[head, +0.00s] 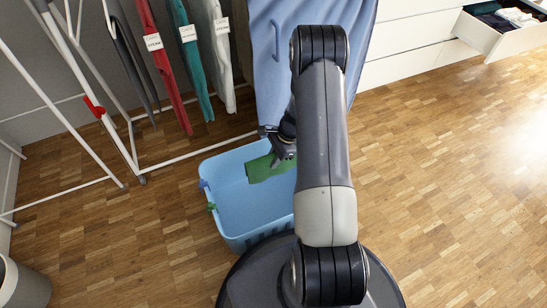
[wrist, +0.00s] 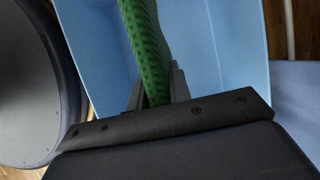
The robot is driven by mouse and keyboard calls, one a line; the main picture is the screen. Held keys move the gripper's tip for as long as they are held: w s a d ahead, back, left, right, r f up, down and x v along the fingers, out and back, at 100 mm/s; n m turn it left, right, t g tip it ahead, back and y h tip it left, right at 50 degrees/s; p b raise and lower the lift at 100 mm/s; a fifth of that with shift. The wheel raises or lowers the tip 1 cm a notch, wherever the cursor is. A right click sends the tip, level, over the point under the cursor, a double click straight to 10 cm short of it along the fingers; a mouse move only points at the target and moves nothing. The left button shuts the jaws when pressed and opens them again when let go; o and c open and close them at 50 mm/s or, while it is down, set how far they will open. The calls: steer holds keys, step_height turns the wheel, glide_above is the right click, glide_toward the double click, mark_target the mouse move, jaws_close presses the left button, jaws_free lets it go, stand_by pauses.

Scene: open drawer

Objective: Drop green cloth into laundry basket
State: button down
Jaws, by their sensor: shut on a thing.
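The green cloth (head: 268,167) hangs from my gripper (head: 284,155) over the far part of the light blue laundry basket (head: 237,217). In the wrist view, my gripper (wrist: 155,90) is shut on the textured green cloth (wrist: 143,40), which extends away between the two fingers. The basket's blue inside (wrist: 215,45) lies behind the cloth there. I cannot tell whether the cloth touches the basket. My arm hides the basket's right side in the head view.
A white drying rack (head: 90,108) stands at the left. Red, teal (head: 192,65) and white garments hang behind the basket, beside a blue ironing board (head: 268,60). An open drawer (head: 500,38) holds folded clothes at the upper right. The wooden floor at right is clear.

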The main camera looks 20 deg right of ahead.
step_height(320, 180, down, 2)
steer(key=shift+b, duration=0.4)
steer(key=c, duration=1.2)
jaws_free()
steer(key=shift+c, duration=0.2)
steer(key=p+v, duration=0.3)
steer(key=v, duration=0.7)
steer(key=shift+d+r+p, duration=0.25)
steer(key=shift+r+p, duration=0.1)
steer(key=shift+p, duration=0.05)
steer(key=shift+f, duration=0.1)
